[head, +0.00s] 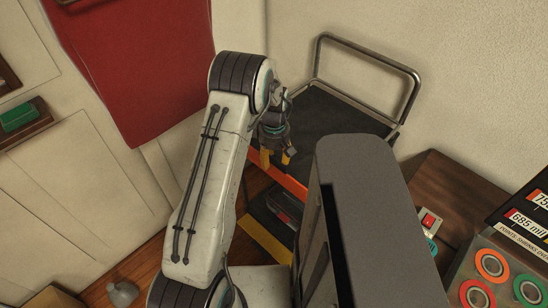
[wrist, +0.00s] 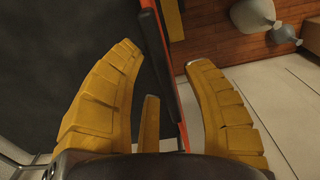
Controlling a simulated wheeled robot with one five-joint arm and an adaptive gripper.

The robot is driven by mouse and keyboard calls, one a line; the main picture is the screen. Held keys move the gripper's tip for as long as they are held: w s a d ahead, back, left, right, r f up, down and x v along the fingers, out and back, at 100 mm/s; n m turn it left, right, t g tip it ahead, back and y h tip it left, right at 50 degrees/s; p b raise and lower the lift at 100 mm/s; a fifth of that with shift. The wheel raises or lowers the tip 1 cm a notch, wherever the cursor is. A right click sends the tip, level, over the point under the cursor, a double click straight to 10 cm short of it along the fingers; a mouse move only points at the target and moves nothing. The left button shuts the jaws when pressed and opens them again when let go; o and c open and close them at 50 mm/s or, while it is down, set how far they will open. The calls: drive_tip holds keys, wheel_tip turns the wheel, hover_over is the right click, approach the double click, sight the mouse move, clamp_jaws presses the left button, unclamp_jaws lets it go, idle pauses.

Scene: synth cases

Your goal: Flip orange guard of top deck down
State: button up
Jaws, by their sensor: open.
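A trolley with a dark top deck (head: 335,112) stands against the wall in the head view. Its orange guard (head: 291,184) runs along the deck's near edge, partly hidden by a grey upright body. My gripper (head: 276,158) points down at this edge with its yellow fingers apart. In the wrist view, the orange guard (wrist: 172,75) shows as a thin strip passing between the open fingers of my gripper (wrist: 163,57). The dark top deck (wrist: 60,50) lies to its left. I cannot tell whether the fingers touch the guard, or its exact tilt.
A lower deck with a yellow edge (head: 264,241) holds a dark object (head: 285,209). A metal handle (head: 367,47) rises behind the top deck. A large grey body (head: 370,210) stands close on the right. Grey rounded objects (wrist: 252,12) lie on the wooden floor.

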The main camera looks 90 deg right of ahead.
idle(0.3)
clamp_jaws()
idle(0.3)
